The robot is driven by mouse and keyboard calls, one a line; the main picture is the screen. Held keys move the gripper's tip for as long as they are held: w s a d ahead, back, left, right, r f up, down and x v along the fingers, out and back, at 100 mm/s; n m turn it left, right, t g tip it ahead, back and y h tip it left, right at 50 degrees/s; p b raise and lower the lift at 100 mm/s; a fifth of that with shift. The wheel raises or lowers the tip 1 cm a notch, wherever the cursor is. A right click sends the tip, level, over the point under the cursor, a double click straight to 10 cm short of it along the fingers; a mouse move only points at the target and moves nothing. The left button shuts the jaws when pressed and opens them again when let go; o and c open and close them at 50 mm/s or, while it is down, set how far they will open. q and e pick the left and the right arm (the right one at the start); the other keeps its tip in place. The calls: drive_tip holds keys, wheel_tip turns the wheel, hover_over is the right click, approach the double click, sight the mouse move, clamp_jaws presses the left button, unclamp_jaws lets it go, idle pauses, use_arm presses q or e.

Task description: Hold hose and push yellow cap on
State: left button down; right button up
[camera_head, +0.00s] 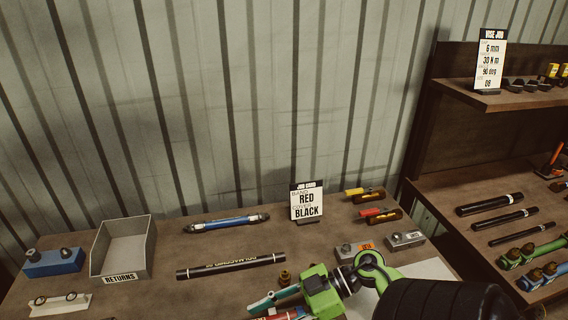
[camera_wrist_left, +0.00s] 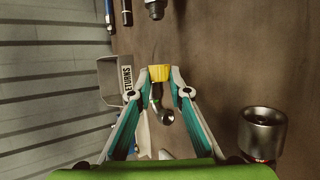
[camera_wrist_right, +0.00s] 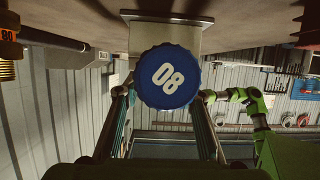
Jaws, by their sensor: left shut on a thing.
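A yellow cap (camera_wrist_left: 160,73) sits between the fingertips of my left gripper (camera_wrist_left: 160,78), which is shut on it. A small metallic fitting shows just below the cap in the left wrist view; I cannot tell whether they touch. My right gripper (camera_head: 262,303) is low over the table in the head view. A black hose (camera_head: 230,265) and a blue hose (camera_head: 228,222) lie on the table.
The grey returns bin (camera_head: 125,249) stands at the left beside a blue block (camera_head: 53,262). A metal cup (camera_wrist_left: 262,132) stands to the right in the left wrist view. A shelf unit (camera_head: 490,100) is at the right.

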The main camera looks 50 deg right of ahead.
drive_tip(key=shift+x, duration=1.1)
drive_tip(key=c, duration=1)
clamp_jaws()
